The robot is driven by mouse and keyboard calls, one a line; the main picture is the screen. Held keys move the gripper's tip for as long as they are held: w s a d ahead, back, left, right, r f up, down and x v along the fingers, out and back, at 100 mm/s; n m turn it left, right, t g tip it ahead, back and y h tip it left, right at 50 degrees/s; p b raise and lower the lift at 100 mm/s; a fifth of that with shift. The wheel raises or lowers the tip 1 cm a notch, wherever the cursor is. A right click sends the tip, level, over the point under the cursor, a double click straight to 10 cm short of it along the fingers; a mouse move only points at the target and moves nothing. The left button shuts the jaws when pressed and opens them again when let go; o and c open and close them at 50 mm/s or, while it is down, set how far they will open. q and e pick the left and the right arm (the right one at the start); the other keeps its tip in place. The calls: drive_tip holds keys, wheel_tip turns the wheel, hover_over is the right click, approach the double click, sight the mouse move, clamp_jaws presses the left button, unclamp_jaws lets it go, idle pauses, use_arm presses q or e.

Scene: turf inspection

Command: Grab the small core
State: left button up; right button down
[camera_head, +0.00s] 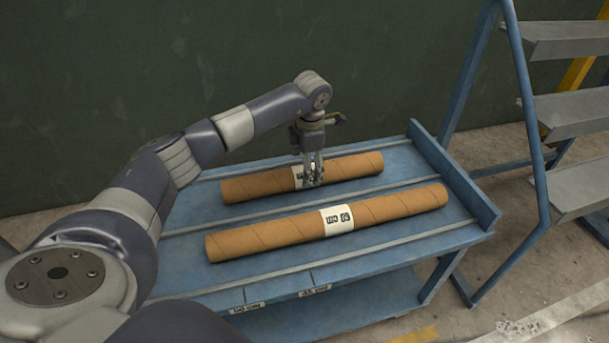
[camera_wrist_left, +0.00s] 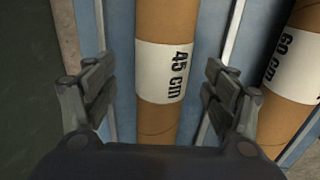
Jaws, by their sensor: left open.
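The small core (camera_head: 255,187) is a brown cardboard tube lying in the rear lane of a blue cart. In the left wrist view the small core (camera_wrist_left: 165,120) has a white label reading 45 cm. The longer core (camera_head: 270,234) lies parallel in the front lane; its label (camera_wrist_left: 292,65) reads 60 cm. My left gripper (camera_head: 313,182) points down at the middle of the small core, by its label. In the left wrist view my left gripper (camera_wrist_left: 158,95) is open, with one finger on each side of the tube. My right gripper is not in view.
The blue cart (camera_head: 440,236) has raised metal dividers and a raised right end wall (camera_head: 455,175). Grey steps with a blue frame (camera_head: 565,110) stand at the right. A dark green wall (camera_head: 100,90) is behind the cart.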

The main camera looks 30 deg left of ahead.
use_arm(q)
drive_tip(key=f, duration=0.4)
drive_tip(key=shift+w+a+f, duration=0.3)
drive_tip(key=shift+a, duration=0.05)
drive_tip(key=shift+f, duration=0.2)
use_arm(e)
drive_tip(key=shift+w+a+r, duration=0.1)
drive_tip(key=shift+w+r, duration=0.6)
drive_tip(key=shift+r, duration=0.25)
use_arm(q)
drive_tip(key=c, duration=1.5)
drive_tip(key=shift+c, duration=0.2)
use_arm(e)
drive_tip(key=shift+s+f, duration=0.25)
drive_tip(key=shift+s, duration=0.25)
